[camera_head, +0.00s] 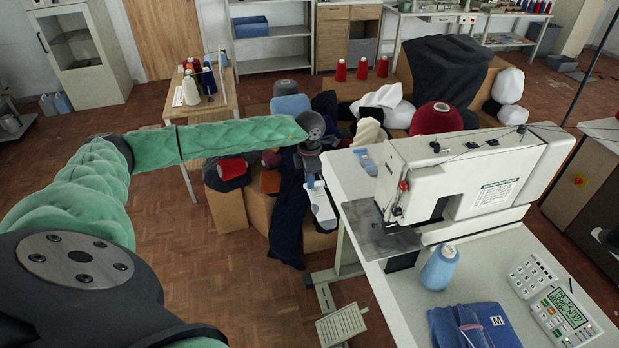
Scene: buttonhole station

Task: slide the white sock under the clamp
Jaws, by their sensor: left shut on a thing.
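My left gripper (322,212) hangs pointing down beside the left edge of the white machine table (410,290). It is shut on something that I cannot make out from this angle. The white sewing machine (460,175) stands on the table. Its clamp area (396,213) is at the left end of the machine head, above a dark metal plate (372,236), to the right of my left gripper. The clamp itself is too small to make out. I cannot pick out the white sock for certain. My right gripper is not in view.
A blue thread cone (439,268), folded blue cloth (474,326) and a control panel (562,315) are on the table's near part. A light blue item (366,161) lies at its far left. Boxes heaped with cloth (229,208) stand behind my gripper. A foot pedal (341,325) is below.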

